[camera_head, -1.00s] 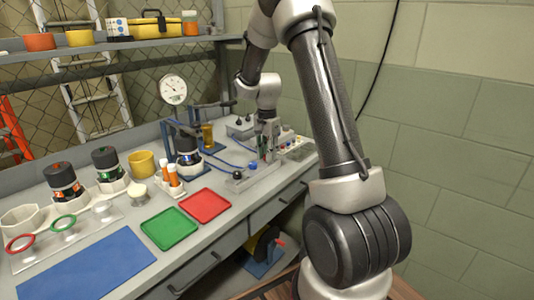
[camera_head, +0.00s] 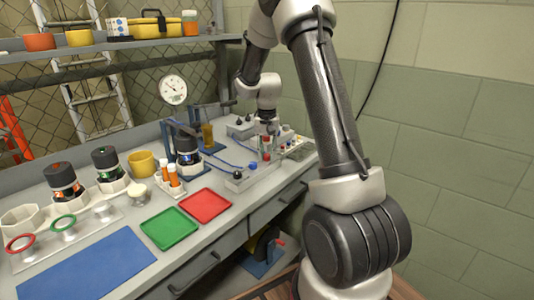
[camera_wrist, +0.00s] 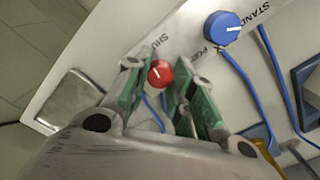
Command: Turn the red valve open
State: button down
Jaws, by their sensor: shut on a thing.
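The red valve (camera_wrist: 160,73) is a small round red knob with a white pointer line, on a pale panel in the wrist view. Printed lettering, partly hidden, lies beside it. My gripper (camera_wrist: 159,79) has its two green-padded fingers on either side of the knob and is shut on it. In the head view my gripper (camera_head: 267,138) is at the far right end of the bench, pointing down at the panel; the valve is too small to make out clearly there.
A blue knob (camera_wrist: 222,28) sits on the panel close to the red valve, with blue lines running past. Green tray (camera_head: 169,229) and red tray (camera_head: 206,205) lie on the bench. A pressure gauge (camera_head: 173,90) stands behind.

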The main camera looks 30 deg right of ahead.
aim_at(267, 155)
jog(key=n, duration=0.5)
jog(key=shift+n, duration=0.3)
jog(key=n, duration=0.5)
jog(key=shift+n, duration=0.3)
jog(key=c, duration=1.2)
grip_release()
jog(key=shift+o, duration=0.2)
notch_tip(267, 155, up, 12)
